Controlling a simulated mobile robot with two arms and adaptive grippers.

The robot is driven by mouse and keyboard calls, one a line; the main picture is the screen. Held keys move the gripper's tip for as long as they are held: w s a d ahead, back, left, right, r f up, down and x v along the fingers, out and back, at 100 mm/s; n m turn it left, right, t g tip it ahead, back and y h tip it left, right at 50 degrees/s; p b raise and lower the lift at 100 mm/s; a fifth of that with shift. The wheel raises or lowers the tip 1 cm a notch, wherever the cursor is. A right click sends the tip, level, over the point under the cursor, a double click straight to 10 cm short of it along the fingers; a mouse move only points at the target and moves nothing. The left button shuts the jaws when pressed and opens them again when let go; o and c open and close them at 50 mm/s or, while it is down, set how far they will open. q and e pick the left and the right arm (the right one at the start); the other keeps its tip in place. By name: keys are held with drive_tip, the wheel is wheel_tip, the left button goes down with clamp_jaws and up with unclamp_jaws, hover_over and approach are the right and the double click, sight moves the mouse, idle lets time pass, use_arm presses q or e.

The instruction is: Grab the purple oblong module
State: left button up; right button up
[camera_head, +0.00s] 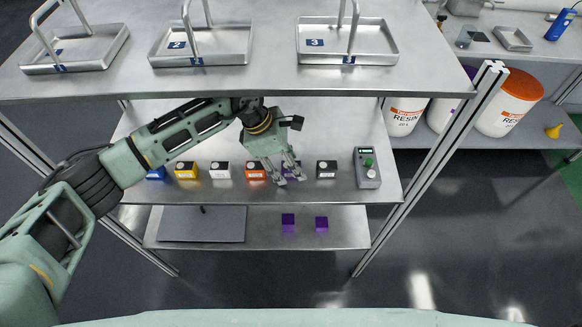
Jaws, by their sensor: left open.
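The purple module (291,171) stands in the row on the middle shelf, between an orange module and a black one. It is mostly hidden behind the fingers of my left gripper (291,180), so its full shape does not show. My left gripper is open and points down and to the right, with its fingertips in front of the purple module. I cannot tell whether they touch it. My right gripper is not in view.
Orange (256,171) and black (326,169) modules flank the purple one closely. A grey control box (368,170) stands at right. The upper shelf (270,80) overhangs the row. Two purple cubes (288,221) (321,224) and a grey plate (203,224) lie on the lower shelf.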

use_arm(q)
clamp_jaws()
idle(0.3)
drive_tip(key=shift+r, duration=0.1)
